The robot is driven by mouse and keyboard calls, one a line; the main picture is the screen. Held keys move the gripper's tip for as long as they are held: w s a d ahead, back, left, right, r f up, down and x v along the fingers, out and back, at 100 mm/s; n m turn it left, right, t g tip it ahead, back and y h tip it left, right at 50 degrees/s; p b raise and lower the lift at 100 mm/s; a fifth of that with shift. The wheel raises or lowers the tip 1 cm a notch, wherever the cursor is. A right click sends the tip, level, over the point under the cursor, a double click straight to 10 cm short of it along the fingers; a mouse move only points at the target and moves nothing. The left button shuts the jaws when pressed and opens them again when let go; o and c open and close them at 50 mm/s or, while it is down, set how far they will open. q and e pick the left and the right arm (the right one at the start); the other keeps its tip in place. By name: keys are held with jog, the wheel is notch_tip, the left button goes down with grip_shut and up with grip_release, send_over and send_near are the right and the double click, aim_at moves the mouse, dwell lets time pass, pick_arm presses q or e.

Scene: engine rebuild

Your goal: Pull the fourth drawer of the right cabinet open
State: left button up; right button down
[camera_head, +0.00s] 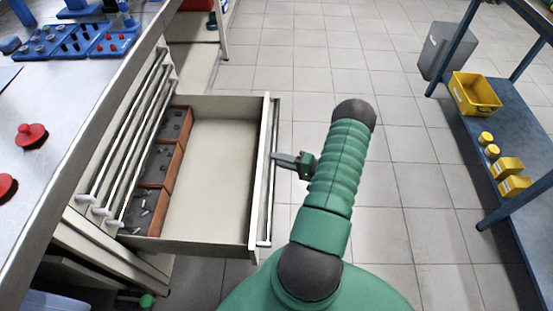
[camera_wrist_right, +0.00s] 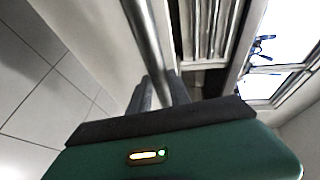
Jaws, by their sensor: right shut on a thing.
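An open drawer (camera_head: 222,137) of the cabinet juts out to the right in the head view, its pale inside showing. A long metal bar handle (camera_head: 271,170) runs along its front. My right gripper (camera_head: 276,158) is shut on this handle near the middle. In the right wrist view, the two dark fingers (camera_wrist_right: 160,92) lie on either side of the handle bar (camera_wrist_right: 152,45). Several more bar handles (camera_head: 132,130) of closed drawers show to the left of the open drawer. My left gripper is not in view.
Orange-brown bins (camera_head: 174,161) with small parts stand along the drawer's inner left side. A worktop (camera_head: 75,105) with red knobbed parts and blue trays lies at left. At right, a blue shelf (camera_head: 518,125) holds yellow containers. Tiled floor between is clear.

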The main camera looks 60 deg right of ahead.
jog(key=shift+a+f, duration=0.2)
jog(key=shift+f, duration=0.05)
jog(key=c, duration=1.2)
grip_release()
jog(key=shift+d, duration=0.1)
jog(key=shift+r, duration=0.1)
jog(key=s+r+p, duration=0.3)
jog(key=s, duration=1.3)
jog(key=shift+s, duration=0.3)
jog(key=shift+w+d, duration=0.1)
